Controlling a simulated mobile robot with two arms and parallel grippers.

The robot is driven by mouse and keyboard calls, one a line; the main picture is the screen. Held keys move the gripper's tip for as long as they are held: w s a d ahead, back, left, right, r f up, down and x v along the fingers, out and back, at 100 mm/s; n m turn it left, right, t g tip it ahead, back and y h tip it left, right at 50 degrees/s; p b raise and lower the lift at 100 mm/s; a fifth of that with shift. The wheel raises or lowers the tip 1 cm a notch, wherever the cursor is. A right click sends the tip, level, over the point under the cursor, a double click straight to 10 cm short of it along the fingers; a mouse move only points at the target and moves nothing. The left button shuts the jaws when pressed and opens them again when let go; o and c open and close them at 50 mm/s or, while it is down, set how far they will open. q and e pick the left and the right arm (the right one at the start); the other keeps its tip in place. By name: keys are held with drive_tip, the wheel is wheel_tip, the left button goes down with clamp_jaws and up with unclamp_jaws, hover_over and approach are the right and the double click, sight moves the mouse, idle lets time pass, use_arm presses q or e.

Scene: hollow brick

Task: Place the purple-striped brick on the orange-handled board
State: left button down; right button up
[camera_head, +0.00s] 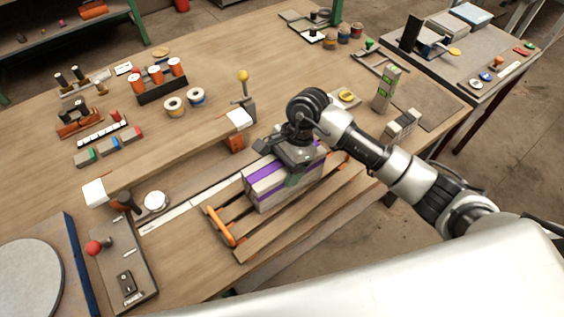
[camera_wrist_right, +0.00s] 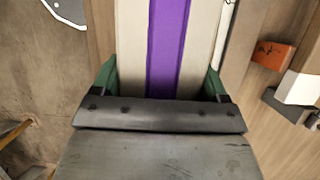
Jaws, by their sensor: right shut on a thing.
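The purple-striped brick (camera_head: 268,189) is a pale block with purple bands, over the wooden slats of the orange-handled board (camera_head: 254,243). My right gripper (camera_head: 297,165) is above the brick and shut on it. In the right wrist view the brick's pale face with its purple stripe (camera_wrist_right: 167,45) lies between the green finger pads (camera_wrist_right: 160,82). The board's orange handle (camera_head: 221,226) shows at its left end. The brick covers part of the board; I cannot tell whether it touches the slats. My left gripper is not in view.
A wooden rail with white end blocks (camera_head: 238,120) lies behind the brick. A control box with a red knob (camera_head: 94,247) stands at the left front.

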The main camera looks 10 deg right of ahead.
drive_tip(key=o, duration=1.5)
drive_tip(key=shift+f, duration=0.1)
drive_tip(key=shift+r, duration=0.2)
drive_tip(key=shift+w+d+r, duration=0.1)
drive_tip(key=shift+r, duration=0.15)
drive_tip(key=b+v, duration=0.3)
drive_tip(key=v, duration=0.8)
drive_tip(key=shift+r, duration=0.2)
